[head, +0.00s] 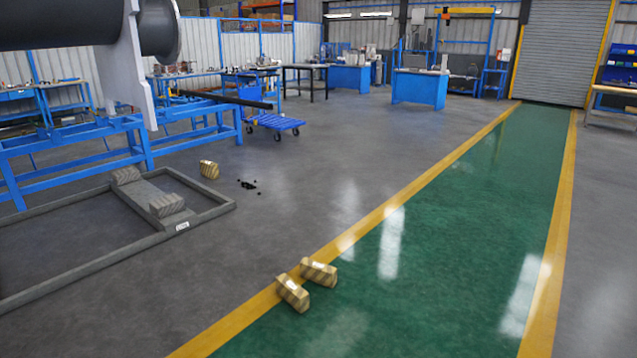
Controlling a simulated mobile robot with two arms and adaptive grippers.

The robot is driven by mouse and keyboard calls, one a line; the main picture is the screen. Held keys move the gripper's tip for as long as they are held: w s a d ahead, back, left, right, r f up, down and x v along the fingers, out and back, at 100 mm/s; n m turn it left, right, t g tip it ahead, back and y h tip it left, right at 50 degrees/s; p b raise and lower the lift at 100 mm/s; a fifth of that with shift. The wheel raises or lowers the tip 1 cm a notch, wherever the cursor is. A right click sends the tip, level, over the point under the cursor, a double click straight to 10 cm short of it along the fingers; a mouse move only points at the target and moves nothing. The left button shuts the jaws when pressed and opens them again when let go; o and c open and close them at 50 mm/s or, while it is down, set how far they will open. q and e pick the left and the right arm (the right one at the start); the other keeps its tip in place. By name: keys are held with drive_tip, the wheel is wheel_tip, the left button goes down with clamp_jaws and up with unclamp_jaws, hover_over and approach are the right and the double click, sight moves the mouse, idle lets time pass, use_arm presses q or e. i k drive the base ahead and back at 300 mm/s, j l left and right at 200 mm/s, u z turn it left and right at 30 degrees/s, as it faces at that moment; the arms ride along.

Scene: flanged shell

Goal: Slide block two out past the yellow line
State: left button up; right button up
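Several wooden blocks show in the head view, and no readable number tells which is block two. One striped yellow-brown block (292,293) lies across the inner edge of the left yellow line (240,321). A similar block (319,272) lies just behind it, at the line's edge and mostly on the green floor; the two are very close or touching. A third such block (209,169) stands on the grey floor near the far right of a grey floor frame. Greyer blocks (167,205) and (126,175) sit on the frame's middle beam. Neither gripper is in view.
The grey floor frame (216,211) lies at left, below a blue steel stand (140,140) and a large dark cylinder (60,22). Small black pieces (248,184) lie on the floor. A blue cart (275,122) stands behind. The green lane (440,230) is otherwise clear.

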sight(297, 297)
drive_tip(key=i+l+z, duration=0.35)
drive_tip(key=i, duration=0.3)
drive_tip(key=i+z, duration=0.35)
drive_tip(key=i, duration=0.35)
drive_tip(key=i+z, duration=0.35)
drive_tip(key=i, duration=0.35)
drive_tip(key=i+u, duration=0.1)
drive_tip(key=i, duration=0.7)
drive_tip(key=i+u, duration=0.15)
drive_tip(key=i, duration=0.65)
drive_tip(key=i+l+u, duration=0.1)
drive_tip(key=i+l, duration=0.15)
drive_tip(key=i, duration=0.55)
drive_tip(key=i+j+u, duration=0.25)
drive_tip(key=i+u, duration=0.6)
drive_tip(key=i, duration=0.25)
drive_tip(key=i+l+u, duration=0.15)
drive_tip(key=i+u, duration=0.3)
drive_tip(key=i, duration=0.15)
drive_tip(key=i+l+u, duration=0.4)
drive_tip(key=i, duration=0.15)
